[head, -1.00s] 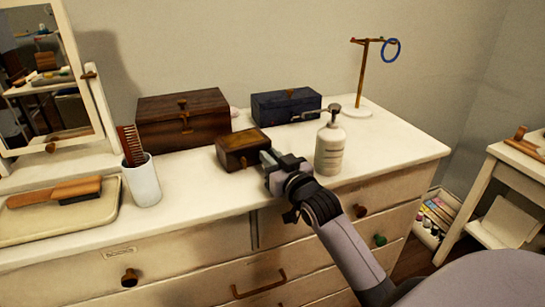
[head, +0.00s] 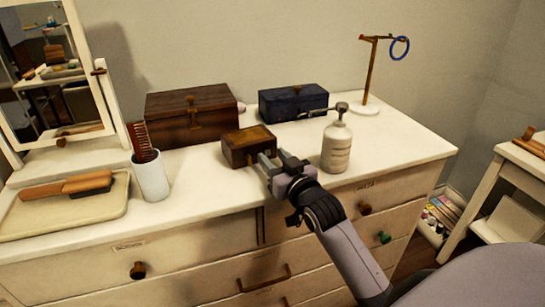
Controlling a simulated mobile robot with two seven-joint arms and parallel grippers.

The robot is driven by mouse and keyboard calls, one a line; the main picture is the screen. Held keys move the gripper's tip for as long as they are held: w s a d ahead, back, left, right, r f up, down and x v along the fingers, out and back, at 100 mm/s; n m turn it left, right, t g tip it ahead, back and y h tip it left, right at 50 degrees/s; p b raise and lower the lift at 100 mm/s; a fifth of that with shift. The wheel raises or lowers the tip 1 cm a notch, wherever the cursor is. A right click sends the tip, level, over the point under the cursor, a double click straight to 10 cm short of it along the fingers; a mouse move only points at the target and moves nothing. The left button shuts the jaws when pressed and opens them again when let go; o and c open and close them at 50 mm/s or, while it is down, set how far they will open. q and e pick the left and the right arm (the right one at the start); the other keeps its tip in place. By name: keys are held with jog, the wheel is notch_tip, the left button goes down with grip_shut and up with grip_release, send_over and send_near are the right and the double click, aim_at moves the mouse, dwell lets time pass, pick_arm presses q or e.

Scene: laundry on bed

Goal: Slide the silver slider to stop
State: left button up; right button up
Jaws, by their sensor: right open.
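I cannot make out a silver slider clearly in the head view. A small brown box (head: 246,147) with a brass-coloured front fitting sits near the front of the white dresser top. My right gripper (head: 275,158) is at the box's right front side, its two grey fingers apart and pointing at the box. Nothing shows between the fingers. I cannot tell whether a finger touches the box, and part of its front is hidden behind the gripper. My left gripper is not in view.
A white pump bottle (head: 337,148) stands close to the right of my gripper. A larger brown chest (head: 190,117) and a dark blue box (head: 292,102) stand behind. A white cup (head: 151,178) with a comb and a tray (head: 70,213) with a brush are at left.

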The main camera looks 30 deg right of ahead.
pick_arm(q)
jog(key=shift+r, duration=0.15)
pick_arm(e)
jog(key=shift+s+a, duration=0.15)
jog(key=shift+s, duration=1.35)
jog(key=shift+s+a, duration=0.1)
jog(key=shift+s, duration=1.4)
